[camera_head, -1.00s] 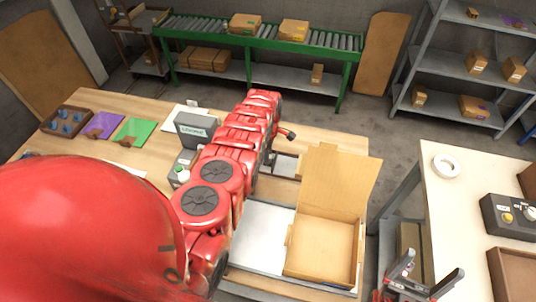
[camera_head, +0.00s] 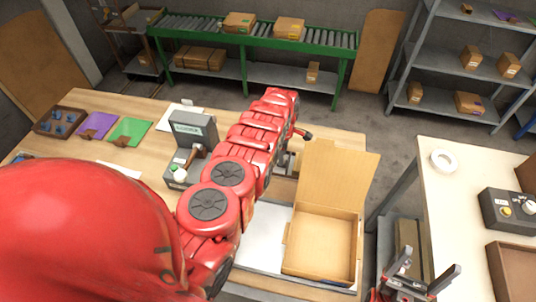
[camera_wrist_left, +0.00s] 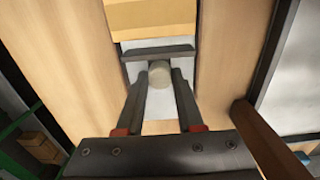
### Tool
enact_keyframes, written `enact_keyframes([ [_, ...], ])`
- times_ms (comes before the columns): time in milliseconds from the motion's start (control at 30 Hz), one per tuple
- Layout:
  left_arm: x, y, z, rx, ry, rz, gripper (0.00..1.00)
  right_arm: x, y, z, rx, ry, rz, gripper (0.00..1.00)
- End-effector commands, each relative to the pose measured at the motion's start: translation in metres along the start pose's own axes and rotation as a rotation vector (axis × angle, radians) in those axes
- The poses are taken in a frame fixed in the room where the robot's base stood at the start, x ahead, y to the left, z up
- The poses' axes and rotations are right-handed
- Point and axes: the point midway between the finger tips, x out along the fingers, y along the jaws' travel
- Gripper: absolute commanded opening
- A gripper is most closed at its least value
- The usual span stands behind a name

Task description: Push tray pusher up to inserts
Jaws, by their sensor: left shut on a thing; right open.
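My left gripper (camera_wrist_left: 158,80) is shut on the knob, one finger on each side. A yellow-tan block (camera_wrist_left: 152,20) lies just beyond the bar; I cannot tell whether it is the inserts or touches the bar. In the head view my red left arm hides most of this gripper and the pusher. My right gripper (camera_head: 418,284) is open and empty at the lower right.
An open cardboard box (camera_head: 322,243) stands on a pale plate right of my left arm, its lid raised. A grey device (camera_head: 190,130) stands left of the arm. Purple (camera_head: 97,125) and green (camera_head: 130,130) sheets lie farther left. A white side table (camera_head: 455,210) is at right.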

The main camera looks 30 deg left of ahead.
Motion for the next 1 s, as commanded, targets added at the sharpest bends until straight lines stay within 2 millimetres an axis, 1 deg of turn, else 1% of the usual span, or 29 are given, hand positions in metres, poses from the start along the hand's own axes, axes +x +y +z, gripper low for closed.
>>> enact_keyframes([
  [33, 0.002, 0.001, 0.011, 0.004, -0.001, 0.004, 0.00, -0.006, 0.000, 0.001, 0.000, 0.000, 0.000, 0.89],
  [133, 0.001, 0.001, 0.021, 0.002, 0.000, 0.003, 0.00, -0.009, 0.000, 0.001, 0.000, 0.000, 0.000, 0.89],
  [233, 0.000, 0.000, 0.024, 0.000, 0.000, 0.002, 0.00, -0.008, 0.000, 0.001, 0.000, 0.000, 0.000, 0.89],
  [467, 0.000, 0.000, 0.023, -0.001, 0.000, 0.002, 0.00, -0.008, 0.000, 0.001, 0.000, 0.000, 0.000, 0.89],
  [500, 0.000, 0.000, 0.023, -0.001, 0.000, 0.002, 0.43, -0.008, 0.000, 0.001, 0.000, 0.000, 0.000, 0.89],
  [633, 0.000, 0.000, 0.023, -0.001, 0.000, 0.002, 0.67, -0.008, 0.000, 0.001, 0.000, 0.000, 0.000, 0.89],
  [1000, -0.002, 0.001, 0.022, -0.001, 0.001, 0.002, 0.67, -0.008, 0.000, 0.001, 0.000, 0.000, 0.000, 0.89],
])
